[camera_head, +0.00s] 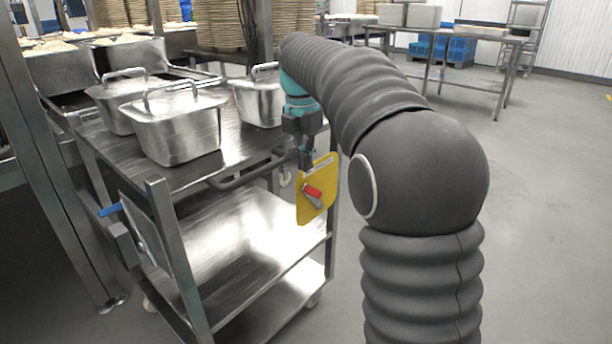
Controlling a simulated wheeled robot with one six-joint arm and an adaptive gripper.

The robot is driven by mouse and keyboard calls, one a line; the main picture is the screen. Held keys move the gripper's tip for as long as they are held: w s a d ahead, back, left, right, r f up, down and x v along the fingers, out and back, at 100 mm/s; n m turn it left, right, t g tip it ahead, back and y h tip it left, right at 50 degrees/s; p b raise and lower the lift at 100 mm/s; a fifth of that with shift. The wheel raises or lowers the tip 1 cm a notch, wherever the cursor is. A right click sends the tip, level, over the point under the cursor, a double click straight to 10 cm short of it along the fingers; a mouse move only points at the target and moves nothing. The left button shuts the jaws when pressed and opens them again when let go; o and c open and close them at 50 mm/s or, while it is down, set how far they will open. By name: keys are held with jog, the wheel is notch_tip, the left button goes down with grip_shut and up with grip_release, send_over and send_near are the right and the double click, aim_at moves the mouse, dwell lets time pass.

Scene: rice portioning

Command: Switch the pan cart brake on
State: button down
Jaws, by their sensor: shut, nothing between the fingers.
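The pan cart (243,217) is a steel cart with shelves, left of centre. A yellow plate (329,177) with a small unreadable label is on its right front side. A red-tipped lever (313,192) sits on this plate, tilted, with its red end toward the upper left. I take this to be the brake. My gripper (306,166) points down just above the lever, at the plate's upper left edge. It is shut and empty. I cannot tell whether its fingertips touch the plate.
Lidded steel pans (180,128) stand on the cart's top. A dark push handle (240,181) runs along its front, left of my gripper. A blue lever (110,210) sticks out at the cart's left. The floor (560,220) at right is clear; steel tables stand behind.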

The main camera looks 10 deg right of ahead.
aim_at(308, 192)
jog(key=f, duration=0.3)
jog(key=f+b, duration=0.1)
jog(key=f, duration=0.2)
jog(key=f+b, duration=0.1)
jog(key=f, duration=0.2)
jog(key=shift+w+d, duration=0.15)
jog(key=shift+d, duration=0.15)
jog(key=shift+r, duration=0.1)
